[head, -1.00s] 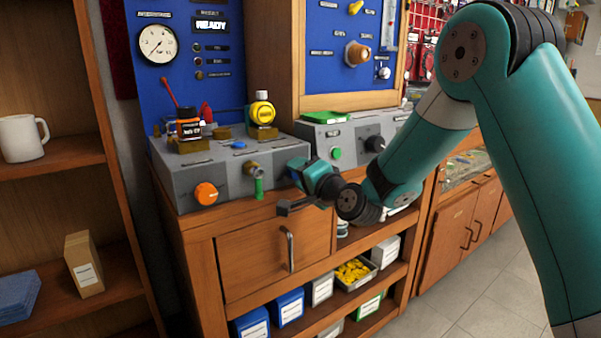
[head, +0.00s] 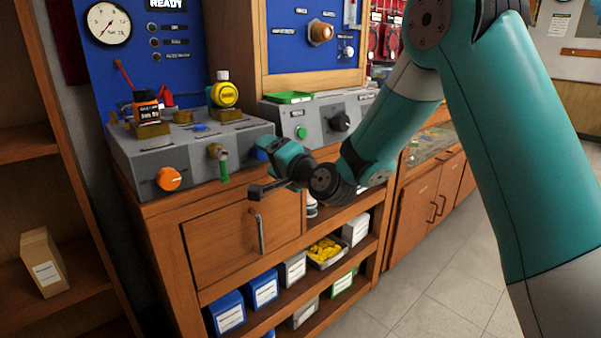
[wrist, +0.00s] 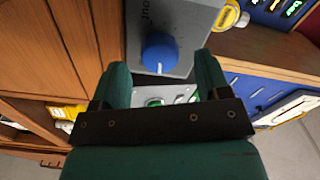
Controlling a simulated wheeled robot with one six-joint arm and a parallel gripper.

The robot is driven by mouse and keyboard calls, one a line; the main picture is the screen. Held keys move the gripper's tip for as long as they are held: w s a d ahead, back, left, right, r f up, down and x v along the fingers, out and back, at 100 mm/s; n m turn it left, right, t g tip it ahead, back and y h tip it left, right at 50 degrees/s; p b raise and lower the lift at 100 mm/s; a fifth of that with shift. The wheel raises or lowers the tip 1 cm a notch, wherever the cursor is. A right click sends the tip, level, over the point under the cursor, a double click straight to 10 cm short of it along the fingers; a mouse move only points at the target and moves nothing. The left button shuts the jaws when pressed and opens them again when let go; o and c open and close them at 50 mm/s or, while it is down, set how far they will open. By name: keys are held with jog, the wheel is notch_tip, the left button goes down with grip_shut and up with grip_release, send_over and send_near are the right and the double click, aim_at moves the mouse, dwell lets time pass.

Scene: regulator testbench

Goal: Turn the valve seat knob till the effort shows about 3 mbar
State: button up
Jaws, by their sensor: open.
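A blue knob (wrist: 159,53) with a white mark sits on the grey bench box, between my open gripper's (wrist: 162,66) two fingers in the wrist view. I cannot tell whether the fingers touch it. In the head view my gripper (head: 270,150) is at the right end of the box's front and hides most of that knob. An orange knob (head: 169,179) is at the left of the same front. I cannot read which knob is the valve seat. A round dial gauge (head: 108,24) hangs on the blue panel; its scale is too small to read.
A brass fitting with a green end (head: 223,168) sticks out just left of my gripper. Bottles, one yellow (head: 224,94), stand on the box. A second grey box with a black knob (head: 340,121) is to the right. A cabinet door handle (head: 259,232) is below.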

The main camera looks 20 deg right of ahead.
jog(key=b+v, duration=1.2)
jog(key=v, duration=0.3)
jog(key=shift+s, duration=0.25)
jog(key=shift+d, duration=0.1)
